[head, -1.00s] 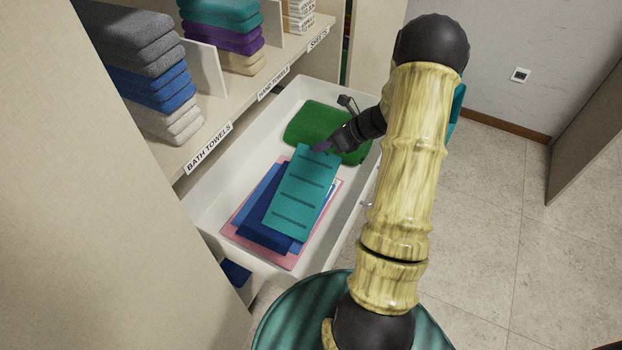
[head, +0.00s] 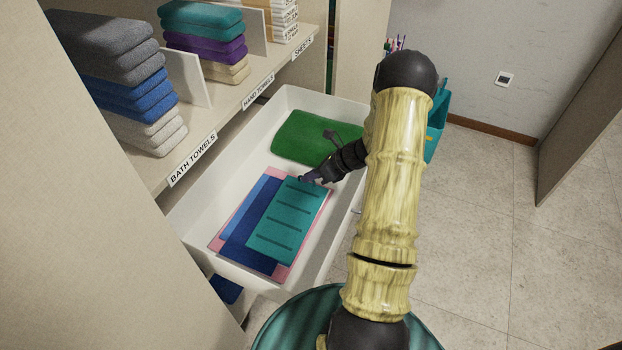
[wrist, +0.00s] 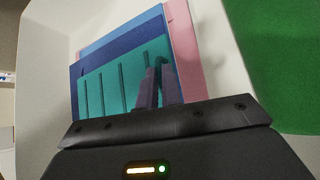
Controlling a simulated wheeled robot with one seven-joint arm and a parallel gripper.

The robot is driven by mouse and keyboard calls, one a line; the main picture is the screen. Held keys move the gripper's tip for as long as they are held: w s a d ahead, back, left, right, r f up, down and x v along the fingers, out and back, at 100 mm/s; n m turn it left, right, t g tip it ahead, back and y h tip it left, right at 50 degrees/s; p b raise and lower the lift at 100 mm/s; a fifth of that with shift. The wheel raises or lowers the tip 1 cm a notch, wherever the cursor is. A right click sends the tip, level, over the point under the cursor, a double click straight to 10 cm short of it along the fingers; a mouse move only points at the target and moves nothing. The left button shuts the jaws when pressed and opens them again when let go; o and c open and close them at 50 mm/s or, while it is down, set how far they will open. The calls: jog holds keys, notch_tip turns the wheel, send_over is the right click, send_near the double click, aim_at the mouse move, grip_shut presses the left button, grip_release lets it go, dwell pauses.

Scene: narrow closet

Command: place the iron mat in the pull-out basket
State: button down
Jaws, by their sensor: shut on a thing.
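The iron mat, which I take to be the flat teal sheet with dark stripes (head: 275,225), lies over a pile of flat blue and pink sheets in the white pull-out basket (head: 190,232). It also shows in the wrist view (wrist: 115,85). My gripper (head: 308,180) is at the mat's upper right end, inside the basket. In the wrist view, its two fingers (wrist: 156,82) are close together on the mat's edge. I cannot tell whether the mat rests fully on the pile.
A green folded cloth (head: 305,138) lies at the basket's far end, right beside my gripper. Shelves with folded towels (head: 130,85) stand at the left. A teal bin (head: 437,125) is behind my arm. The floor (head: 475,250) at the right is clear.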

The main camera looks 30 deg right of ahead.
jog(key=shift+f, duration=0.6)
jog(key=c, duration=1.6)
grip_release()
jog(key=shift+r, duration=0.1)
jog(key=p+v, duration=0.2)
jog(key=v, duration=1)
